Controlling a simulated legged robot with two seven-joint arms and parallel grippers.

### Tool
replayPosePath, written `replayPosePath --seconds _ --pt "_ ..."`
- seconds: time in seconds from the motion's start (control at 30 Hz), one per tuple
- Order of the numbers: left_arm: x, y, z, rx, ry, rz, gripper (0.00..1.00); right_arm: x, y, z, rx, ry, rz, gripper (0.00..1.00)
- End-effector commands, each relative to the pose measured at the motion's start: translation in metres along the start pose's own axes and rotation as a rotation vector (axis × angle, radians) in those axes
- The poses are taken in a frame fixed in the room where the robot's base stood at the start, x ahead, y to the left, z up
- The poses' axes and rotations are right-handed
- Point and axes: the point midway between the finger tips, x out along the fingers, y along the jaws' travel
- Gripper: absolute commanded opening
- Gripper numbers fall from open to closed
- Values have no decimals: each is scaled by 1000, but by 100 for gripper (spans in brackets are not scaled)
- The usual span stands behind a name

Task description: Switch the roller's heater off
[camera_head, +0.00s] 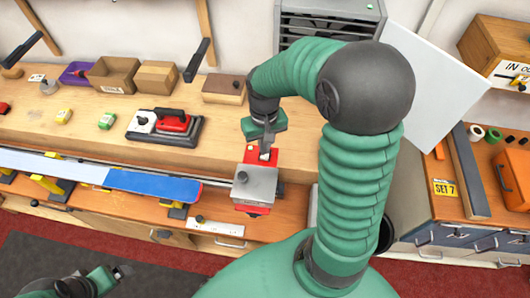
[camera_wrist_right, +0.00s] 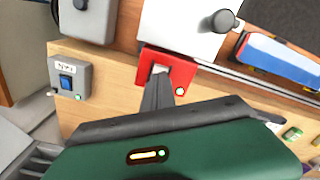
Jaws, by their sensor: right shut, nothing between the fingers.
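The roller unit, a grey metal box with a black knob (camera_head: 256,183) and red parts, stands at the front edge of the bench. Its red panel (camera_wrist_right: 182,68) shows in the right wrist view, with a pale switch (camera_wrist_right: 160,69) and a green lamp (camera_wrist_right: 180,91) that looks lit. My right gripper (camera_head: 265,152) is shut and empty. Its fingertips (camera_wrist_right: 160,80) are at the switch and partly cover it; I cannot tell whether they touch it. The switch's position is unclear. My left gripper (camera_head: 118,273) is low at the left, away from the bench; its jaw opening is unclear.
A blue-topped ski (camera_head: 152,185) lies left of the roller. A red-handled iron (camera_head: 173,123) sits on the bench behind it. In the right wrist view, a grey box with a blue switch (camera_wrist_right: 66,81) is left of the red panel. The bench (camera_head: 220,145) is clear near the roller.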

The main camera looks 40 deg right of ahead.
Motion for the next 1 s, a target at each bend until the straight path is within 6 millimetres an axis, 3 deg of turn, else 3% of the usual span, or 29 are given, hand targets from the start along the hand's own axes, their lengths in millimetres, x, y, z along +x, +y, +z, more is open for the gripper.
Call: replayPosePath --seconds 1.0 --pt "10 0 2 0 0 0 91 16 0 0 0 -1 0 0"
